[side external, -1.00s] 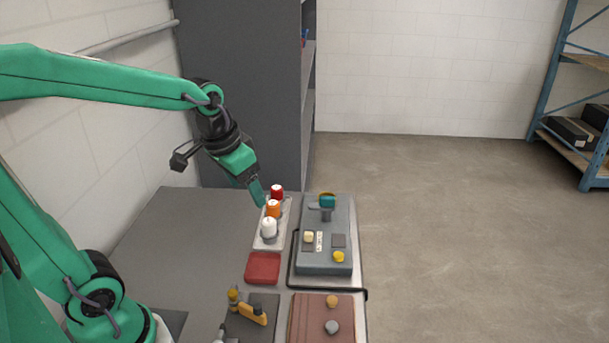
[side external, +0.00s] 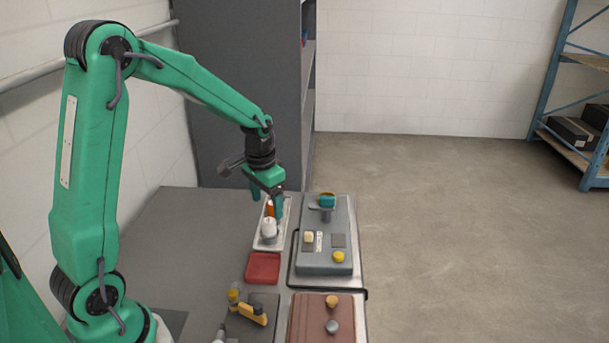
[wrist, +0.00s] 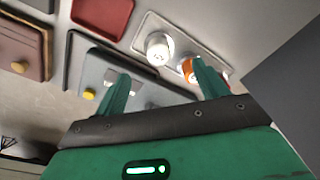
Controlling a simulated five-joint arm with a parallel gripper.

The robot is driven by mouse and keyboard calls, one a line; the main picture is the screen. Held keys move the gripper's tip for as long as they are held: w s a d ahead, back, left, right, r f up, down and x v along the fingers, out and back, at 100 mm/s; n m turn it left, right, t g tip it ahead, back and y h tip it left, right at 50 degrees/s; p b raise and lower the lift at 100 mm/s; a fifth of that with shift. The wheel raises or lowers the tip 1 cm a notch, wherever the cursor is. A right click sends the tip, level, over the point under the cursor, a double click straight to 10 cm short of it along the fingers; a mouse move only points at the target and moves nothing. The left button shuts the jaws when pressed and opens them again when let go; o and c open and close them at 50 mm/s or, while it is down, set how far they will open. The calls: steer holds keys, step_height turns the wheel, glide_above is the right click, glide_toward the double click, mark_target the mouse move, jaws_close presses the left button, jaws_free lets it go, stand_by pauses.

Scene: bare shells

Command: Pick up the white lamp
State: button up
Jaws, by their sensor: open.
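The white lamp (side external: 268,229) stands upright at the near end of a pale tray (side external: 259,244). It also shows in the wrist view (wrist: 158,50), just beyond the gap between my fingertips. My gripper (side external: 268,206) is open and empty, fingers pointing down, above and slightly behind the white lamp. In the wrist view my gripper (wrist: 160,78) has one finger beside the orange lamp (wrist: 187,70). In the side view the orange lamp (side external: 270,209) is partly hidden by my fingers, and the red lamp is hidden.
A grey box (side external: 325,262) with knobs and a teal-handled part stands right of the tray. A dark red dish (side external: 263,268) lies in front. A brown panel (side external: 307,320) and a yellow-orange part (side external: 252,313) sit nearer. The grey table at left is bare.

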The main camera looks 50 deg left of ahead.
mark_target(269, 220)
steer(key=shift+f, duration=0.1)
steer(key=shift+f, duration=1.25)
steer(key=shift+f, duration=0.1)
steer(key=shift+w+f, duration=0.15)
steer(key=shift+f, duration=2.35)
steer(key=c, duration=1.1)
steer(key=shift+r, duration=0.2)
